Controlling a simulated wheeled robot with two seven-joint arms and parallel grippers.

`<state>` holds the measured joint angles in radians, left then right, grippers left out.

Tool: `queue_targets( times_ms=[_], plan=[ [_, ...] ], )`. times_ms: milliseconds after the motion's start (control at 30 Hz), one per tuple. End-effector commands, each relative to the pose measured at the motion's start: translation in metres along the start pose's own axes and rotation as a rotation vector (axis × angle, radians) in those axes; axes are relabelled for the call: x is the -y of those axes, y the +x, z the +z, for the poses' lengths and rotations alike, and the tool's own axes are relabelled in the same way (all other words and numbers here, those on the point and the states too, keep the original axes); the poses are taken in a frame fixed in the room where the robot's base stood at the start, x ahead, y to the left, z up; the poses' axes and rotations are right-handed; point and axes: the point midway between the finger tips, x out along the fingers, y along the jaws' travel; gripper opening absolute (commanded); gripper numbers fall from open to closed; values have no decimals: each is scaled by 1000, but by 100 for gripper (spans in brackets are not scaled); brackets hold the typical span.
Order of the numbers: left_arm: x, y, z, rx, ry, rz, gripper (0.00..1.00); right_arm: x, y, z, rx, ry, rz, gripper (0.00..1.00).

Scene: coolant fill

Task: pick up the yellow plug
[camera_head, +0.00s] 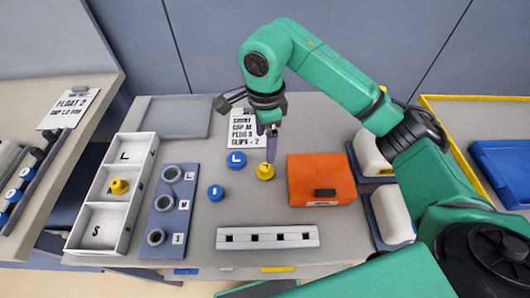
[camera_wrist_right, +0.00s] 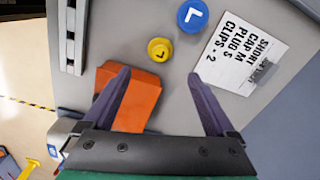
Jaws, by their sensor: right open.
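A small yellow plug (camera_head: 265,172) stands on the grey table, just right of a blue cap and left of the orange box. It also shows in the right wrist view (camera_wrist_right: 160,49), with a dark mark on top. My right gripper (camera_head: 271,150) points down right above and behind this plug. In the wrist view its two purple fingers (camera_wrist_right: 160,77) are spread, with nothing between them; the plug lies beyond the tips. A second yellow piece (camera_head: 119,186) sits in the middle compartment of the white tray (camera_head: 103,213). My left gripper is not in view.
Blue caps (camera_head: 236,159) lie left of the plug. An orange box (camera_head: 320,180) stands close on its right. A white slotted bar (camera_head: 267,237) lies in front, a blue plate with rings (camera_head: 171,211) at left. A printed card (camera_head: 245,130) lies behind.

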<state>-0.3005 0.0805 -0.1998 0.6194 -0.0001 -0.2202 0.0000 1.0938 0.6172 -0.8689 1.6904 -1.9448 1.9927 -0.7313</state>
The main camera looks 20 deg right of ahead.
Motion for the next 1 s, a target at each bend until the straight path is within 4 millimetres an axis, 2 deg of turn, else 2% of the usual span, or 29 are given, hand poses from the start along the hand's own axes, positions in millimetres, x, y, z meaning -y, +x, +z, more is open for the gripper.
queue_targets(
  times_ms=[200,233,267,333,433,533,667,833,1000],
  plan=[
    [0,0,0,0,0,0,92,0,-2,0,1,1,0,91],
    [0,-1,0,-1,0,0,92,0,-2,0,1,-2,0,79],
    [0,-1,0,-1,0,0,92,0,-3,0,1,-15,0,74],
    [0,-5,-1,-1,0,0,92,0,-14,0,0,-119,-2,74],
    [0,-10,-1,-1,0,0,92,-2,-33,-1,0,-367,0,74],
    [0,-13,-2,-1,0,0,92,-4,-38,-2,2,-513,7,74],
    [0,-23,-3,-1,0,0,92,-5,-14,-2,4,-527,14,74],
    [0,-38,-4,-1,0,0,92,-6,30,-1,4,-525,13,74],
    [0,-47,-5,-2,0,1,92,-4,54,-1,4,-524,9,74]
  ],
)
